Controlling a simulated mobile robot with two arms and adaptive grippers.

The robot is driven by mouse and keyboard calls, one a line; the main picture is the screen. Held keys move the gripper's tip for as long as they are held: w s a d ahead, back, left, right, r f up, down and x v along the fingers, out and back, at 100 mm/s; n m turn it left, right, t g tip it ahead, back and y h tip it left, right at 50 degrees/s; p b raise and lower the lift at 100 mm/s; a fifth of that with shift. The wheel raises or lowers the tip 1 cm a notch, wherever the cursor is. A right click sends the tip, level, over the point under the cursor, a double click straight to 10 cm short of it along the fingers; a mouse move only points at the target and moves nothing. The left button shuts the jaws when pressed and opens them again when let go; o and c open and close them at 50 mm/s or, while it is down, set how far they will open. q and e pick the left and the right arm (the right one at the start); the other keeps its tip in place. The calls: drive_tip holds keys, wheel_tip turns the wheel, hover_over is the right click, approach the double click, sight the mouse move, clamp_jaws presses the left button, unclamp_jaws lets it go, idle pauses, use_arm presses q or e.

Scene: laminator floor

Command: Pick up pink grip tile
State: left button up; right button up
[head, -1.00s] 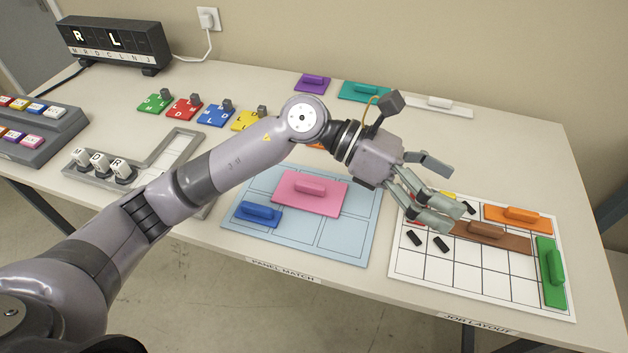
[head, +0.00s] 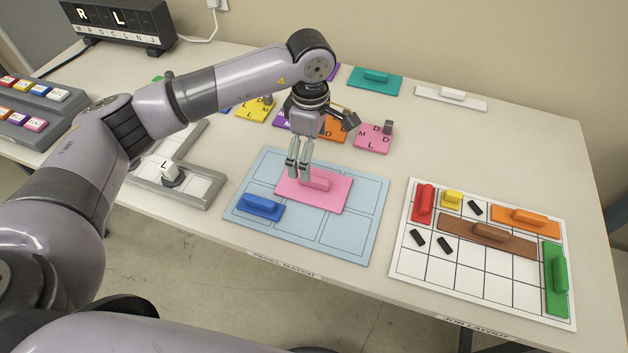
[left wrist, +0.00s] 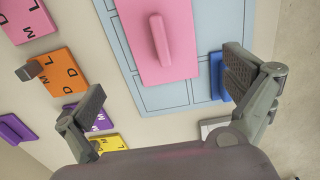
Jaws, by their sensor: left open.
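The pink grip tile (head: 332,193) is a flat pink rectangle with a raised pink bar. It lies on the light blue panel board (head: 347,232). In the left wrist view the pink grip tile (left wrist: 180,62) is at top centre, its bar pointing up the picture. My left gripper (head: 299,172) points down over the tile's left part in the head view and hides some of it. In the left wrist view my left gripper (left wrist: 165,75) has its fingers spread with nothing between them. Its exact height above the tile is hard to tell. My right gripper is not in view.
A blue grip tile (head: 259,208) lies on the same board, left of the pink one. Lettered tiles with knobs, including a pink one (head: 373,139), stand behind. The white job layout board (head: 430,270) with several tiles is at the right. Bare table separates the boards.

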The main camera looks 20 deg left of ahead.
sight(314, 178)
use_arm(q)
wheel_tip(314, 178, down, 4)
drive_tip(key=shift+r, duration=0.25)
drive_tip(key=shift+s+d+f+p, duration=0.1)
drive_tip(key=shift+d+f+p, duration=0.05)
drive_tip(key=shift+f+p, duration=0.4)
drive_tip(key=f, duration=0.1)
drive_tip(key=f+p, duration=0.1)
drive_tip(key=f, duration=0.1)
drive_tip(key=shift+s+d+f, duration=0.15)
drive_tip(key=shift+d+f, duration=0.1)
drive_tip(key=shift+d, duration=0.05)
drive_tip(key=shift+f, duration=0.45)
